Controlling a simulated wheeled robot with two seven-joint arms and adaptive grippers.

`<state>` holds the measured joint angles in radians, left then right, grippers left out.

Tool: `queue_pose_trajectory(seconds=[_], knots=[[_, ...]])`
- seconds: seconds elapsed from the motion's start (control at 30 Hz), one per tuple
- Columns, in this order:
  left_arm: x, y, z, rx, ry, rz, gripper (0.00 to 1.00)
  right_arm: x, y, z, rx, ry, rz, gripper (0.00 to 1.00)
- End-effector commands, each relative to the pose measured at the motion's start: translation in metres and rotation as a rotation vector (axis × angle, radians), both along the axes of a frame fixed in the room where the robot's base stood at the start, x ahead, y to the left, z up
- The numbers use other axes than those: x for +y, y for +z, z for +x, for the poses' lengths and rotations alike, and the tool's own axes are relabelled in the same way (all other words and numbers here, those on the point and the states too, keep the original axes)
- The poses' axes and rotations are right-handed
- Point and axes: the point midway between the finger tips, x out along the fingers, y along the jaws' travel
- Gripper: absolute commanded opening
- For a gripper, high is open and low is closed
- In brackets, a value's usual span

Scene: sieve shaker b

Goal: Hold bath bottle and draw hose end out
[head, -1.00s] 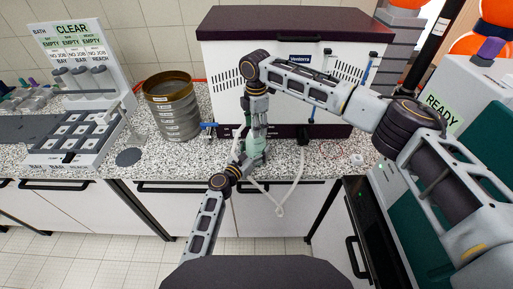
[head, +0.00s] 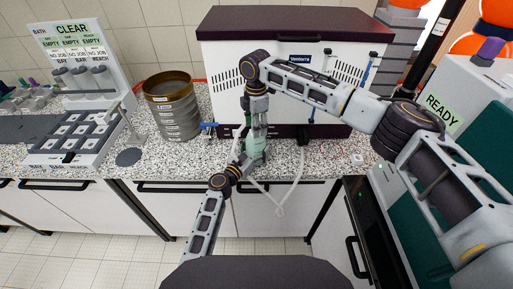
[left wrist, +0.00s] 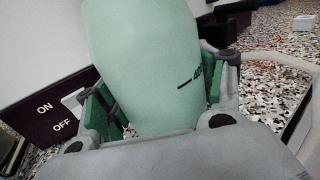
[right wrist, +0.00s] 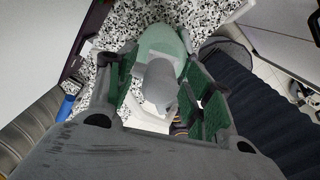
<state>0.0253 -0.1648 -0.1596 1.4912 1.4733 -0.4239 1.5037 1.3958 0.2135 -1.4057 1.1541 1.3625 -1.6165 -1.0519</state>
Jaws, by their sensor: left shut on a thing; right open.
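The pale green bath bottle (head: 257,146) stands on the speckled counter in front of the white bath unit. It fills the left wrist view (left wrist: 140,60), where a black mark shows on its side. My left gripper (head: 246,160) is shut on its body, with green pads on both sides. My right gripper (right wrist: 165,95) points down from above, open. The bottle's grey top (right wrist: 159,82) shows between its fingers, and I cannot tell if they touch it. A whitish hose (head: 280,209) hangs in a loop over the counter's front edge; its end is not clear.
The bath unit (head: 222,66) stands close behind the bottle. A blue-handled tap (head: 209,126) and a sieve stack (head: 173,112) are to the left. A rack with a sign (head: 78,103) is farther left. A READY machine (head: 480,115) stands at the right.

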Motion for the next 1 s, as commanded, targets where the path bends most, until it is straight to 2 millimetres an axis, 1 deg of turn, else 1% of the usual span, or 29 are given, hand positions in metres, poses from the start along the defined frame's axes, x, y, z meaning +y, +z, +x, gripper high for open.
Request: queue_pose_trajectory(seconds=[0.33, 0.37, 0.7, 0.77, 1.0], knots=[[0.0003, -0.0004, -0.0001, 0.001, 0.0, 0.001, 0.26, 0.0001, -0.0001, 0.0, 0.0, 0.0, 0.0, 0.52], [0.0003, -0.0004, -0.0001, 0.001, 0.0, 0.001, 0.26, 0.0001, -0.0001, 0.0, 0.0, 0.0, 0.0, 0.51], [0.0003, -0.0004, -0.0001, 0.001, 0.0, 0.001, 0.26, -0.0001, 0.0, 0.0, 0.0, 0.0, 0.0, 0.07], [0.0003, -0.0004, -0.0001, 0.001, 0.0, 0.001, 0.26, -0.0001, 0.0, 0.0001, 0.0, 0.0, 0.0, 0.0], [0.0004, -0.0004, 0.0, 0.001, 0.001, 0.001, 0.26, 0.0, 0.0009, 0.0002, 0.0, 0.0, 0.0, 0.0]])
